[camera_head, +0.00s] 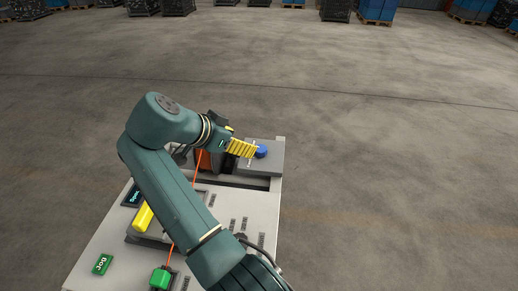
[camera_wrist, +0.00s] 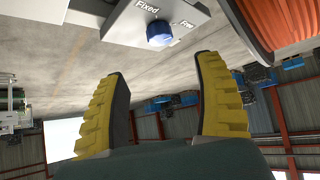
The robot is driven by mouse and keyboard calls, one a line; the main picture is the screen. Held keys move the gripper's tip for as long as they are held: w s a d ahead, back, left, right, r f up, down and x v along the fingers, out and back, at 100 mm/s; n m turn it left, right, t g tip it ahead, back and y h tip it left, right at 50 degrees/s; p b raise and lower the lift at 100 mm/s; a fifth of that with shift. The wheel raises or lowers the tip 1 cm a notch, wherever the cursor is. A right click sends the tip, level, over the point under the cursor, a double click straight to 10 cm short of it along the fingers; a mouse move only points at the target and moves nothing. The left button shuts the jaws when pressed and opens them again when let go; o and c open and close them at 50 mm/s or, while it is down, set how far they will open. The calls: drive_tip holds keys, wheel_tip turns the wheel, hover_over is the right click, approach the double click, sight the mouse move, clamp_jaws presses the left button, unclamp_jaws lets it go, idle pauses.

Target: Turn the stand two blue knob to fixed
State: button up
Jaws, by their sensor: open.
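The blue knob (camera_head: 262,151) sits on a grey box (camera_head: 266,166) at the far right end of the panel. In the wrist view, the knob (camera_wrist: 160,35) shows at the top centre, with the label "Fixed" to its left and "Free" to its right. Which label it points at cannot be told. My gripper (camera_head: 254,149) has yellow ribbed fingers and is beside the knob in the head view. In the wrist view, my gripper (camera_wrist: 163,68) is open, its fingers spread with nothing between them, and the knob lies beyond the tips.
A light panel (camera_head: 105,245) carries a green "Jog" block (camera_head: 102,264), a yellow bar (camera_head: 143,217) and a green block (camera_head: 160,278). An orange part (camera_wrist: 285,25) is close at the right in the wrist view. The floor right of the panel is clear.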

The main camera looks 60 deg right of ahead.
sight(260, 149)
drive_tip(key=p+x, duration=0.1)
drive_tip(key=x, duration=1)
drive_tip(key=shift+d+f+p, duration=0.2)
drive_tip(key=shift+f+p, duration=0.15)
drive_tip(key=c, duration=1.2)
